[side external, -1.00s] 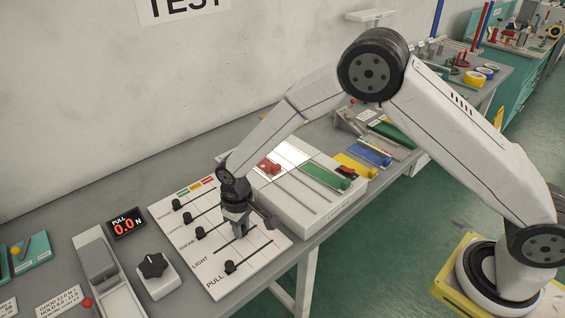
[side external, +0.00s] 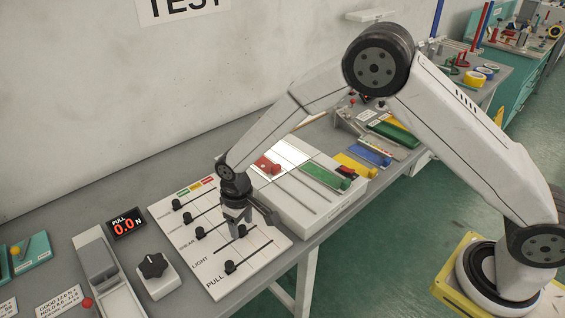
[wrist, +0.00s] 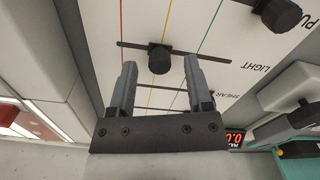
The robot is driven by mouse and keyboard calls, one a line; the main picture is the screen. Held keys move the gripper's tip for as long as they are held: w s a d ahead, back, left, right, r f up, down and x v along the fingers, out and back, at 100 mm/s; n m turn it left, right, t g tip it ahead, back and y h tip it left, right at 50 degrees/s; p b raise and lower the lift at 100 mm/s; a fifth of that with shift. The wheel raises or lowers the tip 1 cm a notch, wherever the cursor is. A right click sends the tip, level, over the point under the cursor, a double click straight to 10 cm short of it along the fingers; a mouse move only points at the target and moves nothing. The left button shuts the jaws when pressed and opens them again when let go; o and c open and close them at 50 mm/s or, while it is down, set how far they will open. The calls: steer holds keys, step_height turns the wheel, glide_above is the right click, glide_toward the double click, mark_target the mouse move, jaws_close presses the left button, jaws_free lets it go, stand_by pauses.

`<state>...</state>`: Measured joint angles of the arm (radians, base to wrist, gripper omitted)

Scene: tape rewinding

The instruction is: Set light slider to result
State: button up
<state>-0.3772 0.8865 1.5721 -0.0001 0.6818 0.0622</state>
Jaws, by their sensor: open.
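The light slider has a dark round knob (wrist: 159,60) on a thin dark track. In the wrist view the knob lies between the two fingers of my gripper (wrist: 160,78), with a gap on each side, near the yellow line. My gripper (side external: 237,225) is open and points down over the LIGHT row in the side view. The light knob (side external: 242,232) shows just beside the fingertips there. The white slider panel (side external: 262,255) carries the LIGHT and PULL labels. How far the fingers reach down beside the knob is hard to tell.
The pull knob (side external: 230,267) sits on the row in front. Several other slider knobs (side external: 188,218) stand behind. A black dial (side external: 152,265) and a red display (side external: 126,222) are to the left. A white tray with a green bar (side external: 325,177) stands to the right.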

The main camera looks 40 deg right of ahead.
mark_target(245, 226)
steer(key=shift+r, duration=3.3)
steer(key=shift+s+d+r, duration=0.15)
steer(key=shift+d+r, duration=0.05)
steer(key=shift+d, duration=0.2)
steer(key=s+d+r+m+t, duration=0.1)
steer(key=s+d+r, duration=0.1)
steer(key=s+d, duration=0.7)
steer(key=s+d+r+m+t, duration=0.1)
steer(key=s+d+r+m, duration=0.1)
steer(key=s+d, duration=0.6)
steer(key=shift+s+d+r+m+t, duration=0.35)
steer(key=shift+s+r, duration=0.15)
steer(key=shift+s, duration=0.15)
